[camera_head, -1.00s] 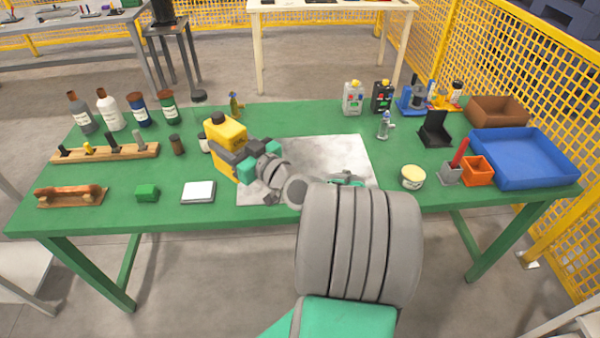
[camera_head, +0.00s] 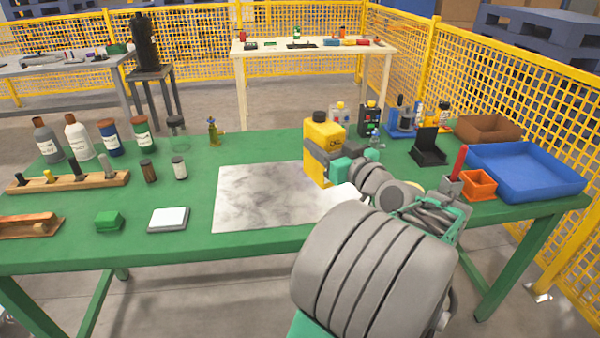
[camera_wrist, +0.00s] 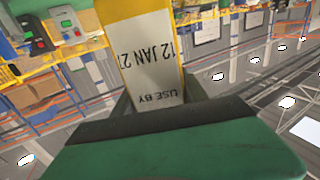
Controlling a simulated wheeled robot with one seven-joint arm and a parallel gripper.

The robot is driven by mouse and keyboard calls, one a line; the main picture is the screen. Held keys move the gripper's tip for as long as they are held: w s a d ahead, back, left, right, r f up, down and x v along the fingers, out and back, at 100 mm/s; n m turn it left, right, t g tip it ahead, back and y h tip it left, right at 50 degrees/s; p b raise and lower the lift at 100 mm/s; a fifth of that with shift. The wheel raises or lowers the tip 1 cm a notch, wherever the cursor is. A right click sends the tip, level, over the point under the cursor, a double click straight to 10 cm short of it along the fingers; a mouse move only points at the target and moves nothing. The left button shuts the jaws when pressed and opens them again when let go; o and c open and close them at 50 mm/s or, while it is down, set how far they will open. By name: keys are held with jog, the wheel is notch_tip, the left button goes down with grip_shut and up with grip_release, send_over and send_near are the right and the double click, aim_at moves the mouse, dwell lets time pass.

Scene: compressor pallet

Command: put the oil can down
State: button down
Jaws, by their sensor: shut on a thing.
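The yellow oil can (camera_head: 322,137) has a black cap and is upright in the head view. My gripper (camera_head: 325,160) is shut around its body. The can appears to be held above the right part of the grey mat (camera_head: 265,195) on the green table; its exact height is hard to tell. In the wrist view the can (camera_wrist: 150,55) fills the space between the fingers, with a white label reading "USE BY 12 JAN 27". My arm hides the table's front right.
A black stand (camera_head: 428,148), orange bin (camera_head: 478,185) and blue tray (camera_head: 525,170) are at right. Several bottles (camera_head: 110,138) stand at back left. The mat's left and middle are clear.

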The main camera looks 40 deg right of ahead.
aim_at(328, 187)
jog(key=w+f, duration=0.8)
jog(key=f, duration=0.2)
jog(key=shift+w+d+b, duration=0.15)
jog(key=shift+d+b, duration=0.3)
jog(key=shift+f, duration=0.15)
jog(key=shift+f, duration=0.15)
jog(key=c, duration=0.6)
grip_release()
jog(key=shift+f, duration=0.1)
jog(key=v, duration=1.2)
jog(key=shift+r+b, duration=0.2)
jog(key=shift+b, duration=0.2)
